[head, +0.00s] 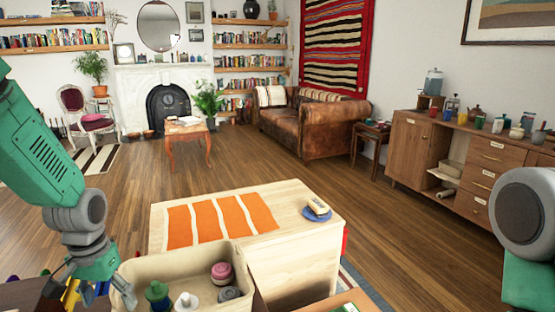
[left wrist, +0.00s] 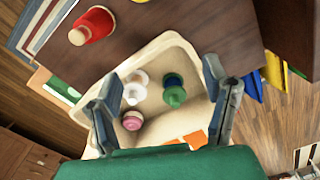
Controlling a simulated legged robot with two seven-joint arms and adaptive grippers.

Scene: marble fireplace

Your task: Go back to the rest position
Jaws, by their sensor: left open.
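My left gripper (head: 92,290) hangs at the lower left in the head view, beside the left end of a cream bin (head: 200,254). In the left wrist view the left gripper (left wrist: 160,78) has its two fingers wide apart above the bin (left wrist: 180,48), with nothing between them. The bin holds a pink piece (head: 221,272), a grey piece (head: 229,294), a white piece (head: 186,301) and a green piece (head: 157,292). Of my right arm only a grey joint and a green link show at the right edge; its gripper is out of view.
A pale wooden block (head: 310,234) behind the bin bears an orange-and-white striped cloth (head: 220,219) and a blue plate (head: 317,214). A red bottle (left wrist: 92,25) stands on the dark table (left wrist: 140,30). A cabinet (head: 470,165) stands at the right; the wooden floor between is clear.

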